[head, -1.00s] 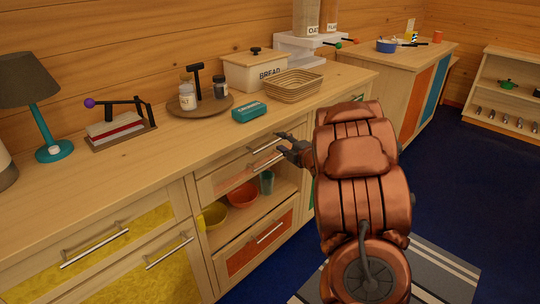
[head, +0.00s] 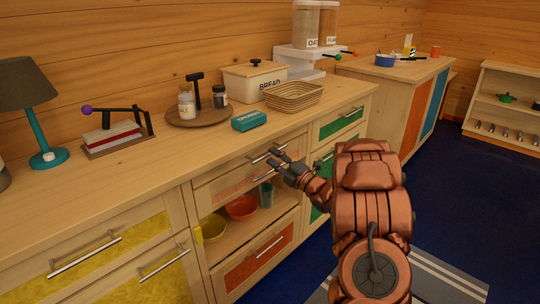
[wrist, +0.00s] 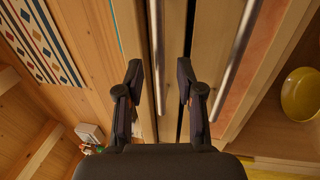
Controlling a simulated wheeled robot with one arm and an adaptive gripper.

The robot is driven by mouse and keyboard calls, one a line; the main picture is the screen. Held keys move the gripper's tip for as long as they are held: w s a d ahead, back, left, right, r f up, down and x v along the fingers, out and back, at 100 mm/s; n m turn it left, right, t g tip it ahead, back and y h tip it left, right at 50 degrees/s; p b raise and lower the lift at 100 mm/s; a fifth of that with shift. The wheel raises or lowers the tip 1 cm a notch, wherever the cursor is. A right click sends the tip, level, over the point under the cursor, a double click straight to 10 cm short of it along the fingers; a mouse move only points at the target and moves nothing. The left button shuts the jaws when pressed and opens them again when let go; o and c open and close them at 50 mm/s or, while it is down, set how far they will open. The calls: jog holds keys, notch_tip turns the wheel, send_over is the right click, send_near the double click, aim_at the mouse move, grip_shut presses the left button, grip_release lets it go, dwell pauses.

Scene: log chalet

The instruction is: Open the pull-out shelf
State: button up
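The pull-out shelf looks to be the narrow wooden front (head: 232,170) just under the countertop, above a drawer with a pinkish panel (head: 231,184). In the wrist view the narrow front (wrist: 172,30) carries a long metal bar handle (wrist: 156,50). A dark gap separates it from the pinkish-panelled drawer, which has its own bar handle (wrist: 236,60). My gripper (head: 281,161) is at the handles' right end in the head view. In the wrist view my gripper (wrist: 160,68) is open, with the shelf handle between its fingers. I cannot tell whether either finger touches it.
An open compartment below holds a yellow bowl (head: 211,228), a red bowl (head: 242,207) and a teal cup (head: 266,193). An orange-fronted drawer (head: 258,258) is beneath. The countertop (head: 170,165) holds a basket, bread box and lamp. Blue floor (head: 449,185) lies clear at right.

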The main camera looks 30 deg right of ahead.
jog(key=shift+x, duration=1.25)
grip_shut()
